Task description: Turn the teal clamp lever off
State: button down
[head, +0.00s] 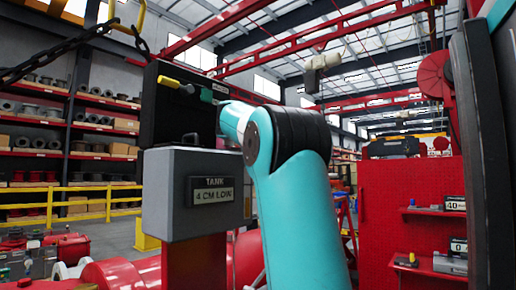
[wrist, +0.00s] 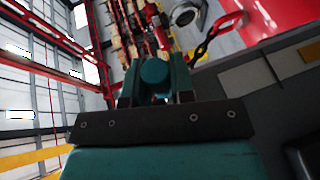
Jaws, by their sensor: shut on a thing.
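The teal clamp lever (head: 207,94) is on the upper right of a black box in the head view, largely hidden by my arm. In the wrist view its rounded teal end (wrist: 153,72) sits between the two dark teal fingers of my gripper (wrist: 154,88). My gripper is shut on it. My pale teal arm blocks the right side of the box in the head view. The lever's angle cannot be told.
A yellow handle (head: 170,82) is close left of the lever. A black chain (head: 60,52) hangs at upper left. A red panel (head: 410,190) stands at right.

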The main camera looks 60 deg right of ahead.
jog(key=c, duration=1)
grip_release()
jog(key=b+v, duration=0.1)
jog(key=v, duration=1.6)
jog(key=shift+s+a, duration=0.15)
jog(key=shift+s, duration=0.05)
